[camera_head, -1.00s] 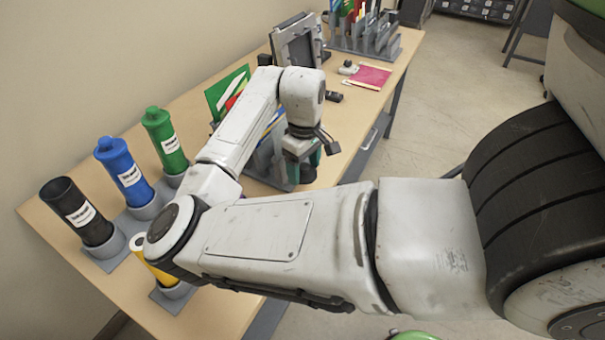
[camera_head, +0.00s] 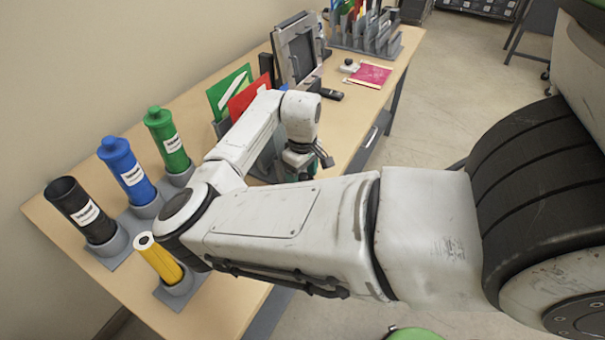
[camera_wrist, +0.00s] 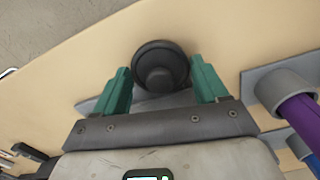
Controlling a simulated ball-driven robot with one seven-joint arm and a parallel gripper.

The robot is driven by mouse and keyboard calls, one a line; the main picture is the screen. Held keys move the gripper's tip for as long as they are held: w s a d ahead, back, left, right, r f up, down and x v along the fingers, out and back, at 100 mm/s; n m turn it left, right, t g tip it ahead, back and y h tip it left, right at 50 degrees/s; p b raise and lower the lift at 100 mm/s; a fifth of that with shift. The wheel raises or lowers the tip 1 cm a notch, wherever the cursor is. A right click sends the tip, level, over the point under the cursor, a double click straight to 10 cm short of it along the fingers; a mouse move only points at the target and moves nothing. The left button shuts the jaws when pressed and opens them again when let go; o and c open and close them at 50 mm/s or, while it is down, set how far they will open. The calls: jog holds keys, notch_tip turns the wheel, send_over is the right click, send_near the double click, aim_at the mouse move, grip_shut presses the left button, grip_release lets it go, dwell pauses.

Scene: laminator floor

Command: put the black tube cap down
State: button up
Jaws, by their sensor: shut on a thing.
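The black tube cap (camera_wrist: 161,68) is round with a raised middle and sits between the two teal fingers of my gripper (camera_wrist: 161,80) in the wrist view. The fingers hold it from both sides, above or on the wooden table; the gap below it cannot be judged. In the head view my gripper (camera_head: 300,163) is over the table's right side, and the cap is hidden there. The black tube (camera_head: 82,212) stands at the far left with an open top, in a grey holder.
Blue (camera_head: 127,168) and green (camera_head: 168,140) capped tubes and an open yellow tube (camera_head: 160,259) stand in grey holders. A purple tube (camera_wrist: 298,112) is right of my gripper in the wrist view. Folders (camera_head: 232,92) stand behind my arm. Bare table (camera_wrist: 215,30) lies beyond the cap.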

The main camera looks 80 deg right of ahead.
aim_at(303, 176)
jog(key=shift+s+a+f, duration=0.1)
jog(key=shift+f, duration=0.4)
jog(key=o, duration=1)
jog(key=shift+f, duration=0.2)
jog(key=shift+r, duration=0.15)
notch_tip(303, 176, up, 14)
jog(key=shift+f+b, duration=0.25)
jog(key=shift+b, duration=0.4)
